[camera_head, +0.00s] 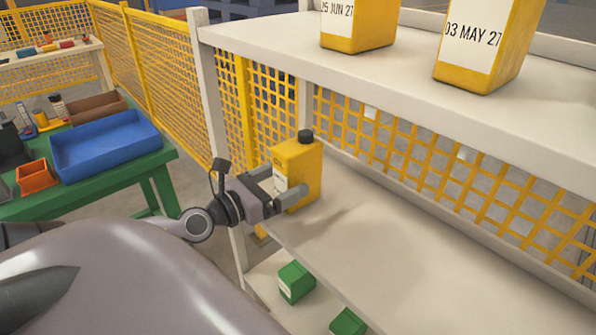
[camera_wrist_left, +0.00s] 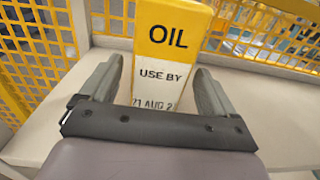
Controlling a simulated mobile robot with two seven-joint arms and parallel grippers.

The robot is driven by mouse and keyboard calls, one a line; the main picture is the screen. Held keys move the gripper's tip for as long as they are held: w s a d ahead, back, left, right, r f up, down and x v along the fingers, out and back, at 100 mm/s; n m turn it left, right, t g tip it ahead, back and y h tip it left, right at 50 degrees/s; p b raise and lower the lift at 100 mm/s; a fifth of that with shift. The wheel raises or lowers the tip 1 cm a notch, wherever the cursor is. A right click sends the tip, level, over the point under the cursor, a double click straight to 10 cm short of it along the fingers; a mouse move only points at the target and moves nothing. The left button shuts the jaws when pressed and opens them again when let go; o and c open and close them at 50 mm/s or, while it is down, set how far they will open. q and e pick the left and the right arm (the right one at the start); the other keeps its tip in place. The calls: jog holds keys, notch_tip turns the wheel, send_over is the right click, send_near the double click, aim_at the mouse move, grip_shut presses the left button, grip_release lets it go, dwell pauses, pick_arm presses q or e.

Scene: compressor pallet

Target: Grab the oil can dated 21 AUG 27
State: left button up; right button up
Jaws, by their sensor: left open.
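A yellow oil can (camera_head: 305,165) with a black cap stands upright on the middle shelf (camera_head: 370,230), near its left end. In the left wrist view the can (camera_wrist_left: 172,35) reads "OIL", "USE BY" and "21 AUG 2", with the label's end cut off behind my gripper. My left gripper (camera_head: 277,186) is open, with one finger on each side of the can. In the left wrist view the fingers (camera_wrist_left: 158,92) flank the label; I cannot tell whether they touch it. My right gripper is not in view.
Two yellow cans, dated 25 JUN 27 (camera_head: 358,25) and 03 MAY 27 (camera_head: 483,45), stand on the upper shelf (camera_head: 400,95). Green boxes (camera_head: 296,282) lie below. Yellow mesh stands behind. A green table (camera_head: 95,180) with a blue tray (camera_head: 108,147) is left. The middle shelf's right side is clear.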

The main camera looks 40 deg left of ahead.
pick_arm(q)
jog(key=shift+w+d+p, duration=0.2)
jog(key=shift+w+p, duration=0.4)
jog(key=shift+w, duration=1.65)
jog(key=shift+f, duration=0.1)
jog(key=c, duration=1.3)
grip_shut()
jog(key=shift+r, duration=0.3)
